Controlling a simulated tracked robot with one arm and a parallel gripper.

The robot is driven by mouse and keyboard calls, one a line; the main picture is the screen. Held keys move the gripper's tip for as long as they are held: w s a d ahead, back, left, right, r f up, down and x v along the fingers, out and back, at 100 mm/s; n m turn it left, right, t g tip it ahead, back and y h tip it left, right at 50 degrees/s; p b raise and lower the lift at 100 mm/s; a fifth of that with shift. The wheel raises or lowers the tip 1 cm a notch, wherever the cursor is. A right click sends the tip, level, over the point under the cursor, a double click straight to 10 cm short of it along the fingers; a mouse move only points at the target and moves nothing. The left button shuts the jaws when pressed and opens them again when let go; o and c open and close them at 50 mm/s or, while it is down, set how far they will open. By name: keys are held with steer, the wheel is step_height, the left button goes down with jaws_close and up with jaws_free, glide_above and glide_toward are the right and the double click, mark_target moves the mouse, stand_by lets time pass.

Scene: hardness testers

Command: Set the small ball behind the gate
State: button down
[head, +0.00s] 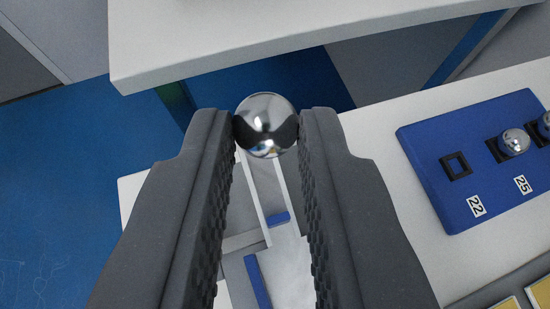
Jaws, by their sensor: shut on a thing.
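My gripper (268,122) is shut on a shiny steel ball (268,108), held between the two fingertips. Below and partly behind the ball and fingers, a narrow pale channel with raised walls (256,200) runs down the picture. A short blue piece (279,219) sits across it, and a longer blue bar (258,281) lies lower down. I cannot tell for sure which of these is the gate. The ball appears above the channel's far end; the fingers hide much of the channel's sides.
A blue holder (464,204) on the white table at right has square sockets marked 22 and 25. The one by 22 is empty; steel balls (515,141) sit farther right. A white tabletop (250,42) crosses the top. Yellow-topped pieces (540,293) lie at bottom right.

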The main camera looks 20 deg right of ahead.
mark_target(269, 235)
steer(key=shift+f+b, duration=1.25)
steer(key=shift+f, duration=1.3)
steer(key=shift+s, duration=0.1)
steer(key=c, duration=1.2)
jaws_free()
steer(key=shift+c, duration=0.2)
steer(key=shift+a, duration=0.1)
